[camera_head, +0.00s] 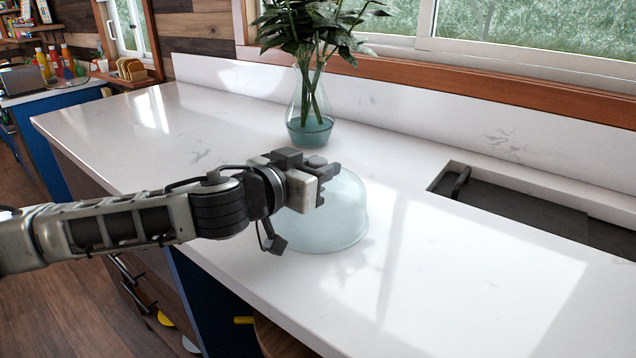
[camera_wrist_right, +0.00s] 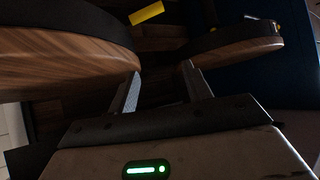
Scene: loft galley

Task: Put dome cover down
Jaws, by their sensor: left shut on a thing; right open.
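The dome cover (camera_head: 345,222) is a pale, see-through glass dome on the white counter (camera_head: 431,239), at the middle of the head view. Its rim looks to be at or very near the counter top; I cannot tell for certain whether it touches. My left gripper (camera_head: 328,180) is at the top of the dome, shut on it, and hides the dome's top and left part. My right gripper (camera_wrist_right: 163,88) shows only in the right wrist view. It is open and empty, low down near round wooden seats.
A glass vase (camera_head: 310,112) with green leaves stands behind the dome. A dark sink recess (camera_head: 530,205) is at the right. The counter's front right is clear. Two wooden stool seats (camera_wrist_right: 65,62) (camera_wrist_right: 235,42) are close to my right gripper.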

